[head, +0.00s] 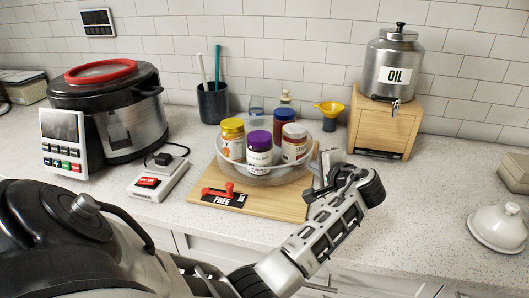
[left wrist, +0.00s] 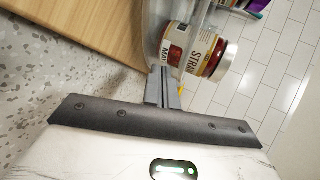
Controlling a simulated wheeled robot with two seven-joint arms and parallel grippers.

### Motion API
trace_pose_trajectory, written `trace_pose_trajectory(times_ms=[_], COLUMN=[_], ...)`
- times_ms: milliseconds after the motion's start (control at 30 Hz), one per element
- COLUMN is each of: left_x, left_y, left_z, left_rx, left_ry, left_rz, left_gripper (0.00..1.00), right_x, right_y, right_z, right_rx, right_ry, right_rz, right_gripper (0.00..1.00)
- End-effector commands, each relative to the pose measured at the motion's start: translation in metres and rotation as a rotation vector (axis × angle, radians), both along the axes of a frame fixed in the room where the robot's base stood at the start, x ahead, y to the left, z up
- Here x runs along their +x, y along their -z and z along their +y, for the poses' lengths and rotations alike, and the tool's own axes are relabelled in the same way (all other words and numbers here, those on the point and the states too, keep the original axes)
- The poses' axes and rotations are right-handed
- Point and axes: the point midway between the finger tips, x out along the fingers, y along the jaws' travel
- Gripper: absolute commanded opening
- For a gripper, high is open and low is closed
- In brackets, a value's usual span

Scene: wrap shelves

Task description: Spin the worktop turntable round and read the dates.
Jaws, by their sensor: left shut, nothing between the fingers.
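The turntable (head: 262,178) is a clear round tray with a raised rim on a wooden board (head: 290,205). My left gripper (head: 322,180) is shut and empty at the turntable's right side. Its fingertips (left wrist: 163,80) are close to the rim; I cannot tell if they touch. My right gripper is out of view.
A red lever (head: 218,190) with a "FREE" label sits at the board's front left. A cooker (head: 110,105) stands at left, an oil dispenser (head: 390,65) on a wooden stand (head: 380,125) at back right, and a white butter dish (head: 498,226) at far right.

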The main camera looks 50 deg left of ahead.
Motion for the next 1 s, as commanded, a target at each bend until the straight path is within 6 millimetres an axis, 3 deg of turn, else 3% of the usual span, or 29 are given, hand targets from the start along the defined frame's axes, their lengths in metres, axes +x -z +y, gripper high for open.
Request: trace_pose_trajectory(times_ms=[367,700,1000], left_x=[-0.002,-0.021,-0.024], left_y=[0.0,0.0,0.0], left_z=[0.007,0.005,0.004], left_rx=[0.001,0.001,0.0], left_ry=[-0.001,-0.001,-0.001], left_rz=[0.0,0.001,0.0], left_gripper=[0.0,0.0,0.0], right_x=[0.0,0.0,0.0], right_y=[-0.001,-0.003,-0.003], right_z=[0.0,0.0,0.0], right_rx=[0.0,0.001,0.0], right_ry=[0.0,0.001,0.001], right_rz=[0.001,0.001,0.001], right_gripper=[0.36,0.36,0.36])
